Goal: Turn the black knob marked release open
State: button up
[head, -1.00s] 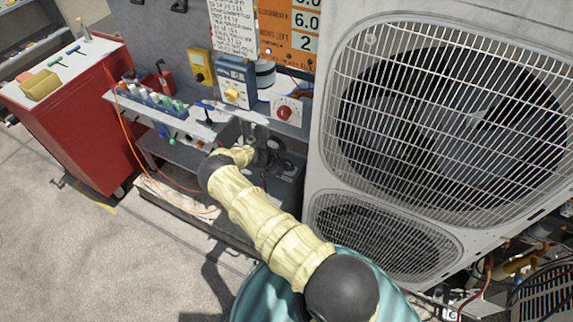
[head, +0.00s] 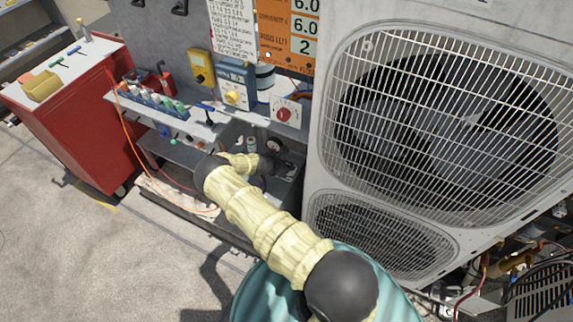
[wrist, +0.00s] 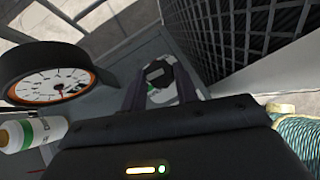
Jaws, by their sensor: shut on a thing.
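A black faceted knob (wrist: 156,71) shows in the wrist view between the fingertips of my gripper (wrist: 161,83). My gripper is shut on it, one dark finger on each side. A pale part with some green lies just below the knob, partly covered by the fingers. I cannot read a release marking on it. In the head view my arm reaches to the low shelf area under the bench, and the knob is hidden there behind my arm and gripper.
In the wrist view a round dial gauge (wrist: 55,86) stands left of my fingers, with a white and green bottle (wrist: 38,132) below it. A dark grille rises at the right. In the head view the large condenser unit (head: 318,130) stands close on the right and a red cabinet (head: 85,125) on the left.

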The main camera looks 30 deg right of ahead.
jog(key=o, duration=1)
jog(key=shift+r, duration=0.1)
jog(key=b+v, duration=0.3)
jog(key=v, duration=1.4)
jog(key=shift+a+r, duration=0.1)
